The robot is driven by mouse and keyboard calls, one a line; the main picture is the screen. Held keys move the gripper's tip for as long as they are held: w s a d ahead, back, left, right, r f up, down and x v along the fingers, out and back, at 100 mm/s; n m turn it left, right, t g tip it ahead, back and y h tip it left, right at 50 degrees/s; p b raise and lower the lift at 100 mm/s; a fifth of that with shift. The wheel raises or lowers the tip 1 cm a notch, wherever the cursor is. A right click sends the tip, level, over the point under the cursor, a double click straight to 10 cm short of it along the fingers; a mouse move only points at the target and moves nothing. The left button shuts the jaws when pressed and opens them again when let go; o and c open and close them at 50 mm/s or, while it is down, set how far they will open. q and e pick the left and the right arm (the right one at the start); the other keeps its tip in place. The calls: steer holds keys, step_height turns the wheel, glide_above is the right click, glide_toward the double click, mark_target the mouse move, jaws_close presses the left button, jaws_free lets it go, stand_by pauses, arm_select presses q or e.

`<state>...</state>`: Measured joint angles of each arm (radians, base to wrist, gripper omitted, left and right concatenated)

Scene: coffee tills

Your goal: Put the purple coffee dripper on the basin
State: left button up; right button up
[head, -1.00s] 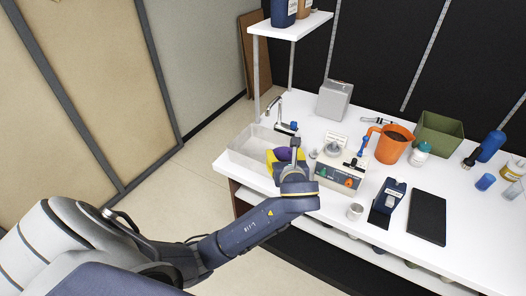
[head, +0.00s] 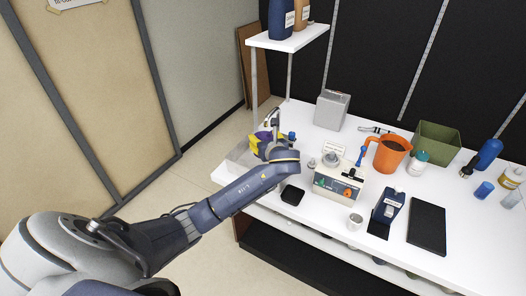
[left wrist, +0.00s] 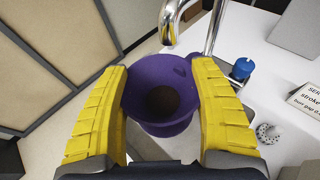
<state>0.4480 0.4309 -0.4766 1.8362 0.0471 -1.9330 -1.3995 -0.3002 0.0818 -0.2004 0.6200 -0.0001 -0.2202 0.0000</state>
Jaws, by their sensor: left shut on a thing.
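The purple coffee dripper (head: 262,136) is in my left gripper (head: 266,145), at the left end of the counter. In the left wrist view the dripper (left wrist: 152,75) sits between the two yellow fingers (left wrist: 163,85), which are shut on its sides. Its open top and dark inside face the camera. The pale basin (head: 236,156) shows to the left of my gripper and partly under it; my gripper and arm hide much of it. The dripper looks above or beside the basin; its height over it is hard to tell. My right gripper is not in view.
A metal tap (left wrist: 212,22) stands close beyond the dripper, with a blue-topped item (left wrist: 242,68) to its right. A small black square item (head: 292,195) lies at the counter's front. A control box (head: 338,182) and an orange jug (head: 390,153) stand to the right.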

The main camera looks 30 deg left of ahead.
arm_select(q)
steer(key=shift+w+a+r, duration=0.1)
steer(key=shift+w+a, duration=0.5)
steer(key=shift+a, duration=0.15)
steer(key=f, duration=0.2)
steer(key=shift+s+d+f, duration=0.1)
steer(key=shift+d+f, duration=0.1)
steer(key=shift+f, duration=2.4)
steer(key=shift+s+f, duration=0.1)
steer(key=shift+f, duration=0.55)
steer(key=o, duration=1.3)
steer(key=shift+d+f, duration=0.1)
steer(key=shift+f, duration=0.1)
steer(key=shift+c, duration=0.2)
steer(key=shift+r, duration=0.55)
steer(key=v, duration=1.2)
steer(key=shift+r, duration=0.3)
